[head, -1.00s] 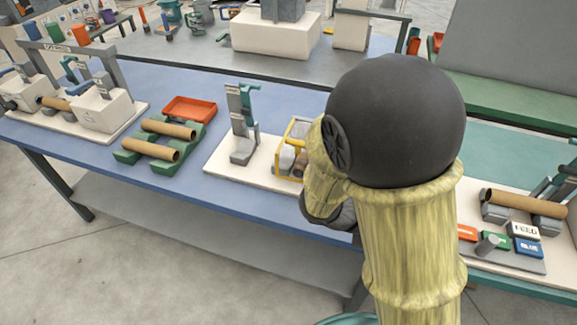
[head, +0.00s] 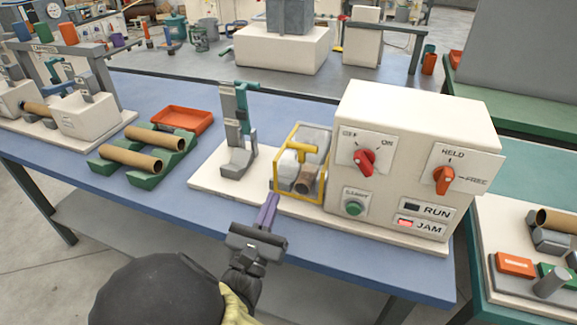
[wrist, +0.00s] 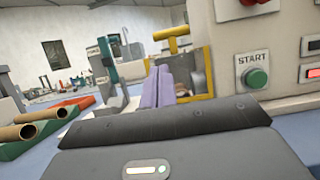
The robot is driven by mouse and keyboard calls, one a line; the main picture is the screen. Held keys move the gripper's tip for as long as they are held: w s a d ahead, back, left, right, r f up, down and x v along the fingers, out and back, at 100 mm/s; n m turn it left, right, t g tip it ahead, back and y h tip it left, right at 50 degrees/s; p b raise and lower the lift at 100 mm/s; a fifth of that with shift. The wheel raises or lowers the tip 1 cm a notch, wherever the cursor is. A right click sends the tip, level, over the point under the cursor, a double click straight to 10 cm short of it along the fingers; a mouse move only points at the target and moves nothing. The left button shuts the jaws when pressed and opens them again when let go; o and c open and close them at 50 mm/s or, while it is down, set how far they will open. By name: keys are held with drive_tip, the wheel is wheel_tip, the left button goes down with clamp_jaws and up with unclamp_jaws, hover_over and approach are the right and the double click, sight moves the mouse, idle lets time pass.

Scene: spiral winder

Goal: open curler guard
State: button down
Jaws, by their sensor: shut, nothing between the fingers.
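The curler guard (head: 323,177) is a yellow frame with clear panels and a yellow T-shaped handle (head: 304,148). It stands closed around a grey roller unit and a brown tube (head: 305,182), left of the white control box. In the wrist view the guard (wrist: 206,72) is just beyond my fingers, with its handle (wrist: 172,34) above them. My gripper (head: 269,202) is shut and empty, its purple fingers together near the guard's lower left front corner. In the wrist view the gripper (wrist: 166,72) points at the guard's left side. Whether the fingertips touch the frame I cannot tell.
The control box (head: 410,130) has a red knob (head: 364,161), an orange knob (head: 443,180), a green START button (head: 354,208) and a lit JAM lamp (head: 406,222). A grey-green clamp stand (head: 240,130) stands left of the guard. Cardboard tubes (head: 130,158) lie on green cradles farther left.

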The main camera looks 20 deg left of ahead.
drive_tip(key=shift+w, duration=0.1)
approach(309, 154)
drive_tip(key=w+a+r, duration=0.3)
drive_tip(key=r, duration=0.2)
drive_tip(key=shift+w+b, duration=0.15)
drive_tip(key=shift+b, duration=0.15)
drive_tip(key=shift+a+r+p, duration=0.1)
drive_tip(key=shift+r+p, duration=0.1)
drive_tip(key=shift+p, duration=0.15)
